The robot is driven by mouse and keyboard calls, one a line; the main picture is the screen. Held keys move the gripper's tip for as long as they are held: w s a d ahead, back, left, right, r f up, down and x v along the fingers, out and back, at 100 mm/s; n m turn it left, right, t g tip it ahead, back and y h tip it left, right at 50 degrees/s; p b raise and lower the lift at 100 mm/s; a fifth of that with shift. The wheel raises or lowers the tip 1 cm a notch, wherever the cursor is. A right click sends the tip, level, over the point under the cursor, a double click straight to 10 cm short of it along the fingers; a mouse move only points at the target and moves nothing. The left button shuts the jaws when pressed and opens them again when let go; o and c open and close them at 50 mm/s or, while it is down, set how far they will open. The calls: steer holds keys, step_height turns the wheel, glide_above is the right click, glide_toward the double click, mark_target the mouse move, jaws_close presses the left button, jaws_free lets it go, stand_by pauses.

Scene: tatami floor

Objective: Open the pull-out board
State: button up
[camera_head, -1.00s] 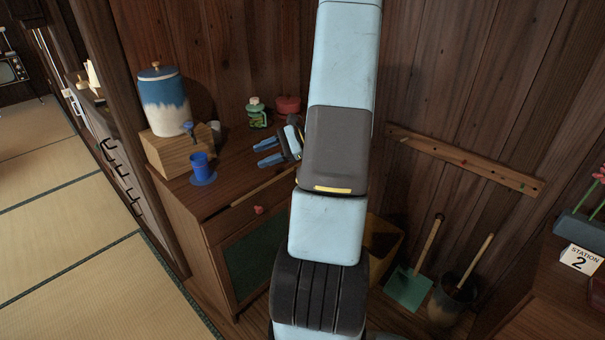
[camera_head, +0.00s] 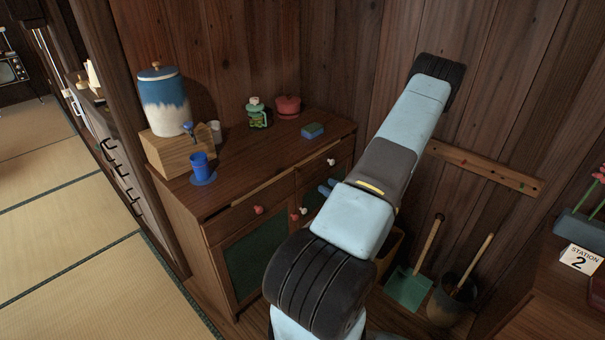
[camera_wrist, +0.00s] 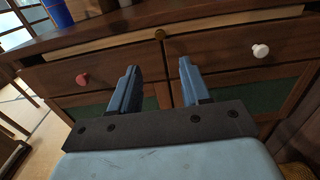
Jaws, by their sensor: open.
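The pull-out board (camera_wrist: 215,22) is a pale wooden strip under the cabinet's top, above the drawers, and looks closed. A small brass-brown knob (camera_wrist: 160,34) sits at its middle. The board's left part (camera_head: 262,188) shows in the head view; the rest is hard to see there. My gripper (camera_wrist: 158,67) is open and empty in front of the cabinet, its fingers pointing toward the knob, which appears between and beyond the tips. In the head view only blue finger parts (camera_head: 325,188) show beside my arm.
The left drawer has a red knob (camera_head: 258,210), the right a white knob (camera_head: 331,162). On the cabinet top stand a blue cup (camera_head: 200,164), a dispenser (camera_head: 164,100), a green-labelled jar (camera_head: 257,113), a red pot (camera_head: 288,106) and a sponge (camera_head: 313,130). A dustpan (camera_head: 408,290) is to the right.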

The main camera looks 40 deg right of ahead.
mark_target(299, 170)
steer(key=w, duration=0.9)
steer(key=w+a, duration=0.1)
steer(key=w, duration=0.3)
steer(key=shift+w, duration=0.3)
jaws_close()
